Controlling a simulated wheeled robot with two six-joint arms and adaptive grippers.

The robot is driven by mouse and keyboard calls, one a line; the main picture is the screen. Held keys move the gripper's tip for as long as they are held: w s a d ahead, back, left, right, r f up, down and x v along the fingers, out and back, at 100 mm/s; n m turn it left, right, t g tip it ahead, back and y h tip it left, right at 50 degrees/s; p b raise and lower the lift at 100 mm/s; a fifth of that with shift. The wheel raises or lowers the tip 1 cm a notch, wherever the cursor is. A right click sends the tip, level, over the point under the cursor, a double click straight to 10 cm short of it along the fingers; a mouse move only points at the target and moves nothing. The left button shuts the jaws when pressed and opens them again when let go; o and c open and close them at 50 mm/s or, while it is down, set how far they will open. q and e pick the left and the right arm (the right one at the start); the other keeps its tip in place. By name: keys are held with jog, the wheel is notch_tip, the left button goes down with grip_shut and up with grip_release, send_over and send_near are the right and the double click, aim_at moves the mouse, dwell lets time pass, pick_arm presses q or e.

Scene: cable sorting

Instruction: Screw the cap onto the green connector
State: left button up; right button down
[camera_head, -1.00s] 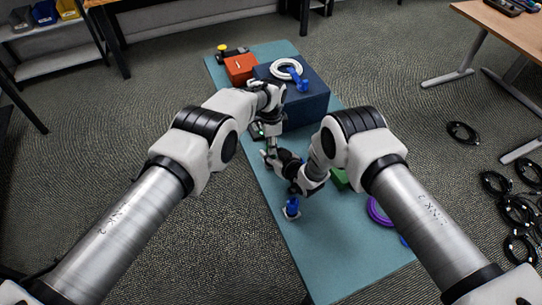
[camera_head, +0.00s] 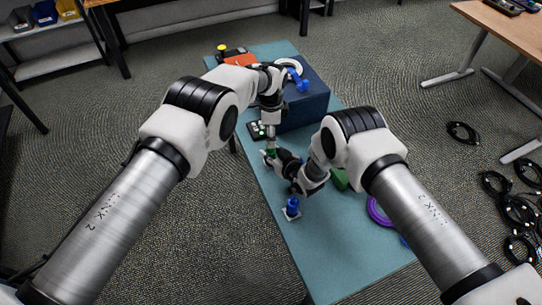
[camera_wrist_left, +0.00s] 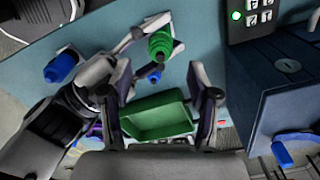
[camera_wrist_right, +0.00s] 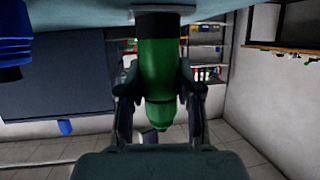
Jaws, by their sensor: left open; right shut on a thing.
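The green connector (camera_wrist_right: 160,65) is upright, upside down in the right wrist view, with a black collar at its table end and a dark ring near its other end. In the left wrist view it is a ribbed green piece (camera_wrist_left: 161,45); in the head view only a bit of green (camera_head: 271,152) shows. My right gripper (camera_wrist_right: 160,95) is shut on it. My left gripper (camera_wrist_left: 158,88) is open, pointing down above the connector, with nothing between its fingers. I cannot tell whether the dark-ringed end is a separate cap.
A blue connector (camera_head: 292,207) stands on a pale base nearer me. A dark blue box (camera_head: 305,108) carries a white cable coil. A black button panel (camera_wrist_left: 262,18) with a green light stands beside it. A green tray (camera_head: 339,180) and purple ring (camera_head: 377,211) lie right. The table's front (camera_head: 345,275) is clear.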

pick_arm(q)
notch_tip(320, 180, up, 7)
dwell(0.3)
pick_arm(e)
jog(key=c, duration=0.7)
grip_release()
jog(key=v, duration=1.2)
